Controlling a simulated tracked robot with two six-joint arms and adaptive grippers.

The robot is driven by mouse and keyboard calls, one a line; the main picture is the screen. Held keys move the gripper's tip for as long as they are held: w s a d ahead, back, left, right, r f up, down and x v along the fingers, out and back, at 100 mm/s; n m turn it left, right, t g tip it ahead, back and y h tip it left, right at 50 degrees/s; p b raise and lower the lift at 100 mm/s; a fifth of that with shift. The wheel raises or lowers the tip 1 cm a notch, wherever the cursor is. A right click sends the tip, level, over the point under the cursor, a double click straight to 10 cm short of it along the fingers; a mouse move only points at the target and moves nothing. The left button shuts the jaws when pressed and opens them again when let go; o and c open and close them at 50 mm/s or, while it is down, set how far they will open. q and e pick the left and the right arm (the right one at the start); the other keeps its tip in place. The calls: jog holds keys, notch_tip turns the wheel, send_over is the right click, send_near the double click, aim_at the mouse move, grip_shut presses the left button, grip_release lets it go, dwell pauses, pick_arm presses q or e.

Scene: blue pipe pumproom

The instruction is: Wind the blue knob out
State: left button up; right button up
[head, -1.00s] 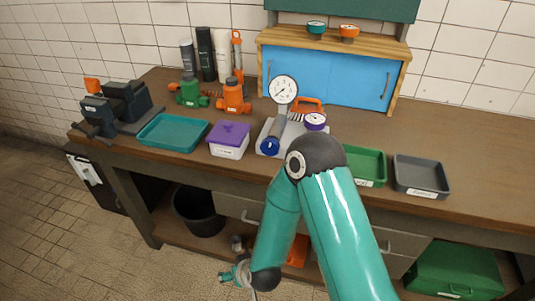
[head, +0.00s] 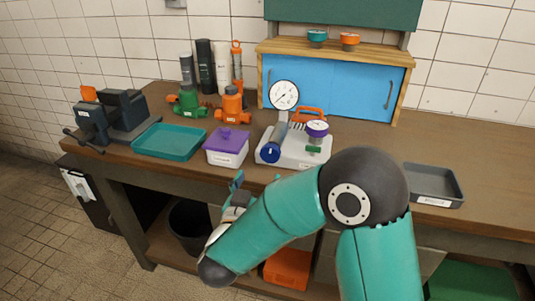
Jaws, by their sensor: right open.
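The blue knob (head: 270,152) is at the front left of a white gauge-testing unit (head: 300,155) on the bench. A large dial gauge (head: 284,95) stands above the unit on a grey post. My right gripper (head: 239,186) is open, below and left of the knob, in front of the bench's front edge. It is apart from the knob, and my arm partly hides it. My left gripper is not in view.
A small purple-rimmed gauge (head: 316,130) sits on the unit's right side, with an orange handle (head: 307,114) behind. A purple-lidded box (head: 227,147) and teal tray (head: 170,141) lie left. A grey tray (head: 432,184) lies right. The wooden bench top (head: 470,140) is clear at far right.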

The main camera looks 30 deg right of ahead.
aim_at(269, 155)
jog(key=p+x, duration=0.1)
jog(key=x, duration=0.9)
jog(key=shift+w+d, duration=0.25)
jog(key=shift+w, duration=0.1)
